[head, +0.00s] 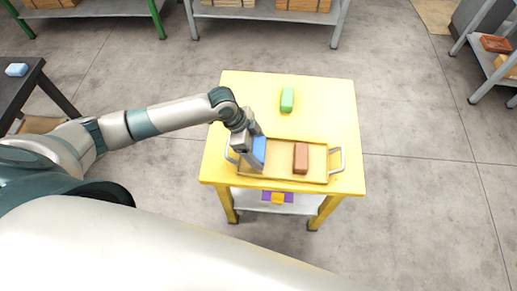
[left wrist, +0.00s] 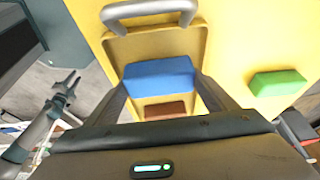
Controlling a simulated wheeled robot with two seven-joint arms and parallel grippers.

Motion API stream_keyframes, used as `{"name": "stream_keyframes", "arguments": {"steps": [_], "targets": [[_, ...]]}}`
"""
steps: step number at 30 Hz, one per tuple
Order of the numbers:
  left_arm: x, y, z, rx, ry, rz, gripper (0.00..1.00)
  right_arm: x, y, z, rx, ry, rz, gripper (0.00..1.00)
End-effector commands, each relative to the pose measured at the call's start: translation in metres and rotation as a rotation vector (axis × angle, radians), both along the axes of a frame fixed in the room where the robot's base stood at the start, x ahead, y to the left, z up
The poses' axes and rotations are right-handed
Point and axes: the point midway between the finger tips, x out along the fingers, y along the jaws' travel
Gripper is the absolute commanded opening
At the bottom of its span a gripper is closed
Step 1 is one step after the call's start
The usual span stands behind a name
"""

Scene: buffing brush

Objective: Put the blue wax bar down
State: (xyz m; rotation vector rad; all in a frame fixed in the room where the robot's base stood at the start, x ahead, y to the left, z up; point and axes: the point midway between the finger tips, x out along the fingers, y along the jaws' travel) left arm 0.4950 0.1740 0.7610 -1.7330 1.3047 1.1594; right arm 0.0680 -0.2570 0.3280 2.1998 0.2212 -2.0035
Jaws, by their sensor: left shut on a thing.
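My left gripper (head: 254,147) is shut on the blue wax bar (head: 259,151), at the left part of the wooden tray (head: 284,178). In the left wrist view the blue bar (left wrist: 160,78) sits between the two fingers, near one tray handle (left wrist: 148,11). I cannot tell whether it touches the tray floor. A brown bar (head: 301,158) lies in the tray to its right, apart from it. My right gripper (left wrist: 67,83) shows small at the left of the left wrist view, its fingers apart and empty. It is not seen in the head view.
The tray stands on a yellow table (head: 325,103). A green bar (head: 287,100) lies behind the tray; the tabletop around it is clear. A purple and yellow item (head: 277,198) is on the lower shelf. A dark table (head: 30,85) stands at left, shelves along the back.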

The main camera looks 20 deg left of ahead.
Motion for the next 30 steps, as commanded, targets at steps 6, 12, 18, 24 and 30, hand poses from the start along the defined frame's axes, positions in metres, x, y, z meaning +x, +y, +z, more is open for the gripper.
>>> {"name": "stream_keyframes", "arguments": {"steps": [6, 12, 18, 24, 30], "targets": [[0.0, -0.001, -0.015, -0.001, 0.0, 0.0, 0.52, -0.001, 0.0, 0.005, 0.0, 0.001, 0.0, 0.31], [0.0, -0.001, -0.015, -0.001, -0.002, -0.001, 0.52, -0.001, 0.001, 0.005, 0.001, 0.002, -0.001, 0.31], [0.0, 0.0, -0.018, 0.0, 0.0, -0.001, 0.85, -0.002, 0.002, 0.004, 0.002, 0.002, -0.002, 0.31], [0.0, 0.0, -0.018, 0.0, 0.0, -0.001, 0.86, -0.002, 0.002, 0.004, 0.002, 0.002, -0.002, 0.31], [0.0, 0.0, -0.015, -0.001, -0.002, -0.001, 0.86, -0.002, 0.002, 0.005, 0.002, 0.002, -0.002, 0.31]]}}
